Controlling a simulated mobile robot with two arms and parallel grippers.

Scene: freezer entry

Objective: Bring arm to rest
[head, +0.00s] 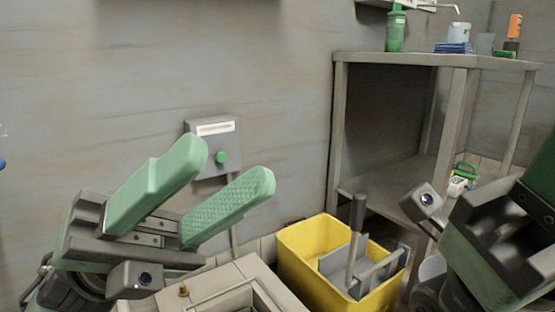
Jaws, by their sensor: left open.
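My left gripper (232,170) is in the lower left of the head view. Its two green fingers are spread apart, with nothing between them. They point up and to the right, in front of the grey wall. Part of my right arm shows at the lower right edge, in green and dark grey.
A wall box (205,135) with a green button appears behind my left fingers. A yellow mop bucket (300,262) with a grey wringer stands at bottom centre. A grey corner table (400,58) holds a green bottle (395,28) and other items. A pale unit (225,280) is below.

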